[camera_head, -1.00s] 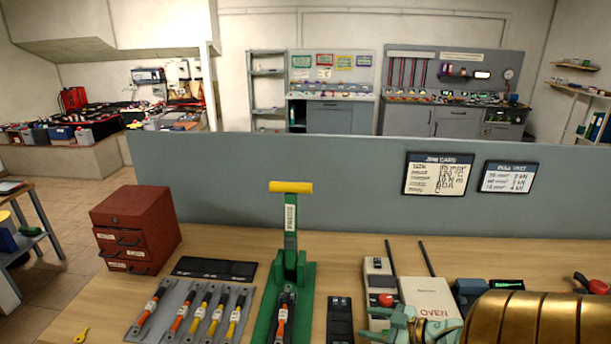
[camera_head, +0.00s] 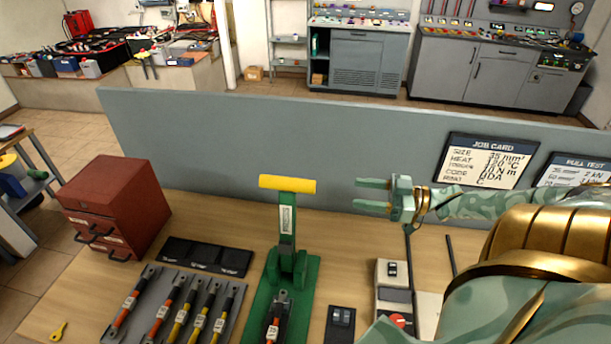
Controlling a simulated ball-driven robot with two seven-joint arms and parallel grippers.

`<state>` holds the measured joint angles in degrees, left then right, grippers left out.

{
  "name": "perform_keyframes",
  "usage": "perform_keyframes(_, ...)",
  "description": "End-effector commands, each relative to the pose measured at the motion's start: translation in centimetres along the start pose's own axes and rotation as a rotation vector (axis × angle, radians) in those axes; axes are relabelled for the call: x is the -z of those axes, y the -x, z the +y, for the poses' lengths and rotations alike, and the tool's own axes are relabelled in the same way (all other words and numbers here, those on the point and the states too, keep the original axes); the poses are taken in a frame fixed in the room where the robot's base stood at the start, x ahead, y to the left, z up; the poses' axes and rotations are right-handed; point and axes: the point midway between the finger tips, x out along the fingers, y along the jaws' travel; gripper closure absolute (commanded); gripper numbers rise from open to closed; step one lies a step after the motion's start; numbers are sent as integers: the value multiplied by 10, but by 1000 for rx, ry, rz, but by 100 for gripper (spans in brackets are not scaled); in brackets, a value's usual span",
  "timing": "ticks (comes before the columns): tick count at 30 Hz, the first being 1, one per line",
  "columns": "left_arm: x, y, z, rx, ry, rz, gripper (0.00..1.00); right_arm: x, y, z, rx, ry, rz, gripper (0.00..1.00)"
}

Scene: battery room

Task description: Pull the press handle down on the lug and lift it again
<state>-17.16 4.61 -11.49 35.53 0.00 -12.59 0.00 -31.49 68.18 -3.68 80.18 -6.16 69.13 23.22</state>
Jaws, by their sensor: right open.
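The green press (camera_head: 290,263) stands on the bench with its lever upright. Its yellow crossbar handle (camera_head: 287,184) is at the top. A cable with an orange band and a metal lug (camera_head: 276,320) lies in the press base, below the lever; its lower end is cut off by the frame. My right gripper (camera_head: 372,194) is open and empty. It is to the right of the yellow handle, at about the same height in the picture, with its fingers pointing left towards it and a clear gap between. My left gripper is not in view.
A red drawer cabinet (camera_head: 115,203) stands at the left. A rack of several banded cables (camera_head: 180,309) and a black tray (camera_head: 208,255) lie left of the press. A small black switch box (camera_head: 340,324) is at its right. A grey partition (camera_head: 300,145) runs behind.

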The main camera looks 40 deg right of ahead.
Motion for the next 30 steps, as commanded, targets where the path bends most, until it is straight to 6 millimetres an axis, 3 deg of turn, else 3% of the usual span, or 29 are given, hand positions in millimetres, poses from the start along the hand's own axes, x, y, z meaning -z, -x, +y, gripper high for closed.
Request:
perform_keyframes(15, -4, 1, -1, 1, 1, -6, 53, 2, -121, 1, -2, 2, 6, 48)
perform_keyframes(21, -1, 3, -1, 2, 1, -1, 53, 1, -146, 1, -3, 1, 2, 48)
perform_keyframes(30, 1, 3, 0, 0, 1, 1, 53, 0, -152, 0, -2, 1, -1, 48)
